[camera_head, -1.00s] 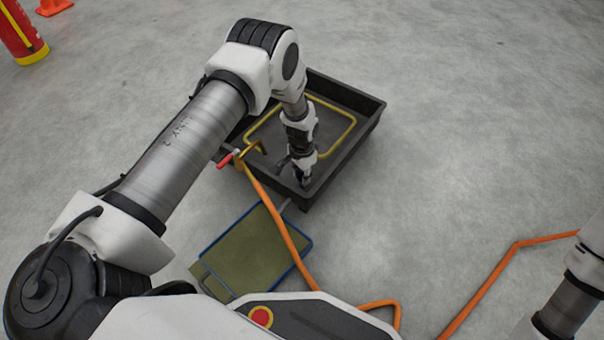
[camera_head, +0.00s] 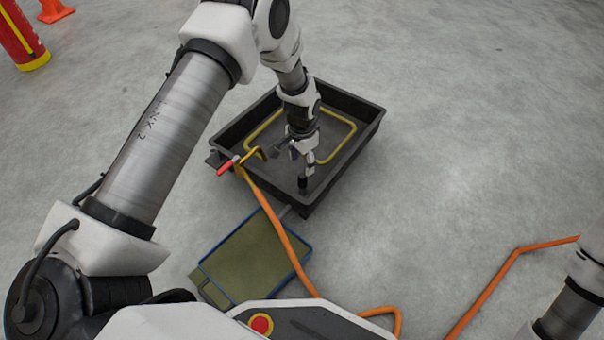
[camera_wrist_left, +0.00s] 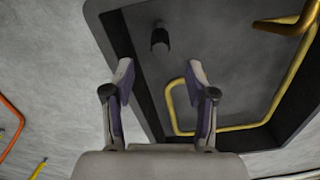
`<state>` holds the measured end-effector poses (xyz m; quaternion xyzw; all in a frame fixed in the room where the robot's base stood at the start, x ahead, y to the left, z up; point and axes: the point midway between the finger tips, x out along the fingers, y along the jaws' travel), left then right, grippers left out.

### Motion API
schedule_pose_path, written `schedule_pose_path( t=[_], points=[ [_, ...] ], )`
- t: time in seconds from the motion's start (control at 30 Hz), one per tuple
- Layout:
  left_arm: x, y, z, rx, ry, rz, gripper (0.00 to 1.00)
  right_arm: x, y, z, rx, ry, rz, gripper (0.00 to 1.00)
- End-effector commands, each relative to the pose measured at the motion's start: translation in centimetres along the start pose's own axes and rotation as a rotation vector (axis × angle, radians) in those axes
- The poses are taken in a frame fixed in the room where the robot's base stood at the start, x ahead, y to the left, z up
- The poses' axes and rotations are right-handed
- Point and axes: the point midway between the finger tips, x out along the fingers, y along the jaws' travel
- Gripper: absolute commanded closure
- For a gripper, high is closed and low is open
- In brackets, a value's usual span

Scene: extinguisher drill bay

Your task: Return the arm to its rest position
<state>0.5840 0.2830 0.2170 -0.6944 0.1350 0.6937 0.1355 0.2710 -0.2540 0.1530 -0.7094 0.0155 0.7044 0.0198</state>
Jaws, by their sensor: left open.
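My left arm comes in from the left in the head view and bends down over a black tray (camera_head: 362,137). My left gripper (camera_head: 289,158) hangs over the near part of the tray, pointing down. In the left wrist view the gripper (camera_wrist_left: 160,85) is open, with its two fingers apart and nothing between them. A small dark cylinder (camera_wrist_left: 160,42) stands in the tray beyond the fingertips; it also shows beside the gripper in the head view (camera_head: 303,183). My right arm shows only in part at the right edge, and its gripper is out of view.
A yellow pipe loop (camera_head: 350,145) lies in the tray. A red-tipped valve handle (camera_head: 227,167) and an orange hose (camera_head: 275,222) are at its near left side. A green, blue-edged panel (camera_head: 250,262) lies nearer me. A red extinguisher (camera_head: 20,35) and orange cone (camera_head: 54,10) stand far left.

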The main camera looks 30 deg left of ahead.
Motion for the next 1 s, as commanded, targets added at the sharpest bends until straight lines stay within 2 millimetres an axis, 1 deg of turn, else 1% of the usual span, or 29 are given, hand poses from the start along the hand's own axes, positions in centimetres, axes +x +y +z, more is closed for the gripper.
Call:
schedule_pose_path(
  t=[0.03, 0.13, 0.23, 0.4, 0.47, 0.53, 0.57, 0.67, 0.7, 0.77, 0.8, 0.87, 0.9, 1.0],
  points=[
    [-0.9, 0.0, -0.1, 0.0, 0.002, -0.001, 0.43, 0.0, 0.0, 0.0, 0.0, 0.0, 0.0, 0.43],
    [-2.0, 0.0, 0.0, 0.001, -0.001, 0.0, 0.43, 0.0, 0.0, 0.0, 0.0, 0.0, 0.0, 0.43],
    [-2.5, 0.0, 0.0, 0.001, 0.0, 0.0, 0.43, 0.0, 0.0, 0.0, 0.0, 0.0, 0.0, 0.43],
    [-2.5, 0.0, 0.0, 0.0, -0.001, 0.0, 0.43, 0.0, 0.0, -0.1, 0.001, 0.002, 0.0, 0.43],
    [-2.7, 0.1, 0.3, 0.0, -0.008, 0.003, 0.43, -0.7, 0.0, -0.1, 0.004, 0.004, 0.001, 0.43],
    [-3.2, 0.6, 1.1, 0.003, -0.035, 0.012, 0.43, -2.6, 0.0, -0.1, 0.003, 0.003, 0.001, 0.43],
    [-3.2, 1.1, 2.2, 0.006, -0.062, 0.023, 0.43, -3.6, 0.0, -0.1, 0.002, 0.002, 0.001, 0.43],
    [-2.2, 4.3, 8.3, 0.011, -0.189, 0.082, 0.43, -6.3, 0.0, -0.1, 0.001, 0.001, 0.001, 0.43],
    [-2.0, 5.9, 11.2, 0.005, -0.228, 0.102, 0.43, -7.5, -0.1, 0.0, 0.0, 0.0, 0.001, 0.43],
    [-1.8, 8.3, 15.6, -0.019, -0.269, 0.122, 0.43, -9.0, -0.1, 0.0, -0.002, -0.001, 0.001, 0.43],
    [-1.8, 9.8, 18.3, -0.041, -0.285, 0.129, 0.43, -9.9, -0.1, 0.0, -0.003, -0.002, 0.001, 0.43],
    [-2.2, 11.7, 22.1, -0.083, -0.295, 0.13, 0.43, -11.0, -0.1, 0.1, -0.005, -0.004, 0.0, 0.43],
    [-2.7, 12.9, 24.3, -0.116, -0.295, 0.127, 0.43, -11.6, -0.1, 0.1, -0.006, -0.004, 0.0, 0.43],
    [-4.1, 15.0, 28.7, -0.205, -0.262, 0.103, 0.43, -12.4, -0.2, 0.2, -0.008, -0.006, 0.0, 0.43]
  ],
)
